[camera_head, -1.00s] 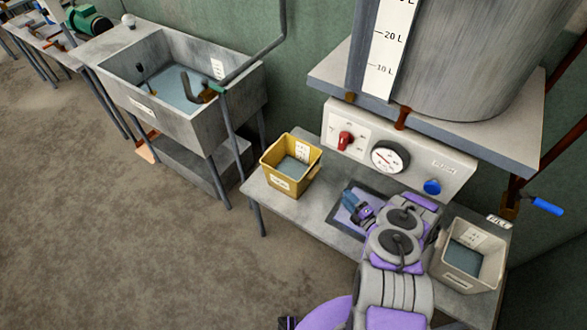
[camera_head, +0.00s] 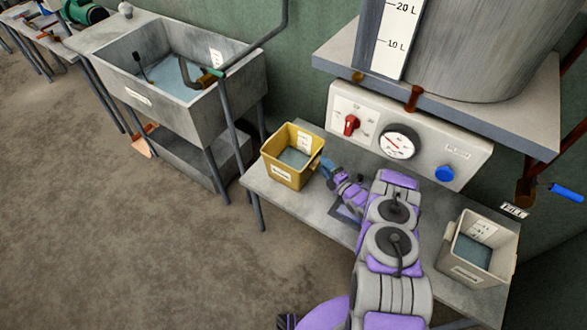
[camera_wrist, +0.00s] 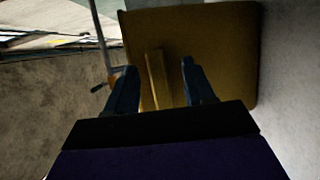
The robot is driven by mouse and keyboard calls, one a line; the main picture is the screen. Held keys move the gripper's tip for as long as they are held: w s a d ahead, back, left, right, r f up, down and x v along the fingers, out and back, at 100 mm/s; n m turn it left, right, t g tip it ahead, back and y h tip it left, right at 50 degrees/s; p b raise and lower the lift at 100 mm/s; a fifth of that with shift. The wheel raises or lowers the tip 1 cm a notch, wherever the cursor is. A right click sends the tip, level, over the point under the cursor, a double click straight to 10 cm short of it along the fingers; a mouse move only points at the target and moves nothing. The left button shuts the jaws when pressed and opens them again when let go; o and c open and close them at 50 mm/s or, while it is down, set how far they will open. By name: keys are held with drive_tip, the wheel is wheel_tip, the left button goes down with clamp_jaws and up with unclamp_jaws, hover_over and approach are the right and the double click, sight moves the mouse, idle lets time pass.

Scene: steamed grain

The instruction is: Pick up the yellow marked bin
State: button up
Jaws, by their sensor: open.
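The yellow bin (camera_head: 282,170) stands upright at the left end of the grey bench, with a white label on its front and blue-grey contents inside. My gripper (camera_head: 324,166) is at the right side of the bin, low beside its wall. In the wrist view the bin's wall (camera_wrist: 215,45) fills the upper middle, with a narrow yellow upright strip, perhaps a handle, between my fingers. My gripper's blue fingers (camera_wrist: 161,86) are apart on either side of this strip. I cannot tell whether they touch it.
A beige bin (camera_head: 445,262) stands at the bench's right end. The control panel (camera_head: 375,112), with a red knob, gauge and blue button, is behind the bench (camera_head: 330,215) under a large metal tank (camera_head: 480,60). A sink (camera_head: 190,120) stands to the left. Open floor lies in front.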

drive_tip(key=shift+x, duration=0.95)
drive_tip(key=shift+d+r, duration=0.1)
drive_tip(key=shift+d, duration=0.15)
drive_tip(key=c, duration=0.3)
drive_tip(key=shift+s, duration=0.1)
drive_tip(key=c, duration=0.6)
clamp_jaws()
